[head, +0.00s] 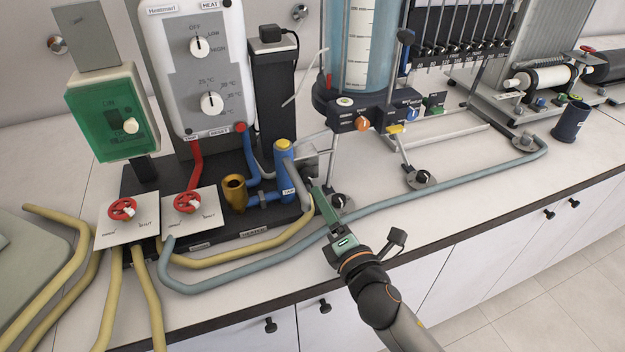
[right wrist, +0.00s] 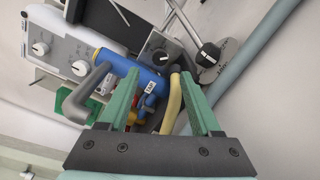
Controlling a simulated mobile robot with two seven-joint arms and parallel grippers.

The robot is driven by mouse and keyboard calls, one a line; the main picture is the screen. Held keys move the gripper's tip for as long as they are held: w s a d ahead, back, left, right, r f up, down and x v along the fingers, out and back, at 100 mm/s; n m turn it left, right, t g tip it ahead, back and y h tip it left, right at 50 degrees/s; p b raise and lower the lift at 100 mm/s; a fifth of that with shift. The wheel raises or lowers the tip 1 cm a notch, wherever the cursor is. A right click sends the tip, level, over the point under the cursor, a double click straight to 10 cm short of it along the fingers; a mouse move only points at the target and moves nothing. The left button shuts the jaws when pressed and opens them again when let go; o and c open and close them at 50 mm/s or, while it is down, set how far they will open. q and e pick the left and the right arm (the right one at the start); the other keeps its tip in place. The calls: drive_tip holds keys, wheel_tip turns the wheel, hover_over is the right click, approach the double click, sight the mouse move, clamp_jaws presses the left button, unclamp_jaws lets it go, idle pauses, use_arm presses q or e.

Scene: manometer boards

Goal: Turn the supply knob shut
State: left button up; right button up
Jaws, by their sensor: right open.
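Two red round knobs with white pointers sit on pale plates marked with a shut position at the left of the bench in the head view: the left one (head: 122,209) and the right one (head: 187,203). I cannot read which knob is labelled supply. My right gripper (head: 326,203) is open and empty, above the bench front, to the right of the blue upright cylinder (head: 285,172) and well right of both red knobs. In the right wrist view its green fingers (right wrist: 160,98) are spread, with the blue cylinder (right wrist: 132,73) beyond them. My left gripper is not in view.
Yellow hoses (head: 75,262) and a long grey-blue hose (head: 400,200) run along the bench. A brass cup (head: 234,193) stands between the red knobs and the blue cylinder. A green switch box (head: 112,112) and a white heater panel (head: 210,70) rise behind. The right front bench is mostly clear.

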sight(309, 176)
drive_tip(key=x, duration=0.7)
drive_tip(key=shift+w, duration=0.2)
clamp_jaws()
idle(0.4)
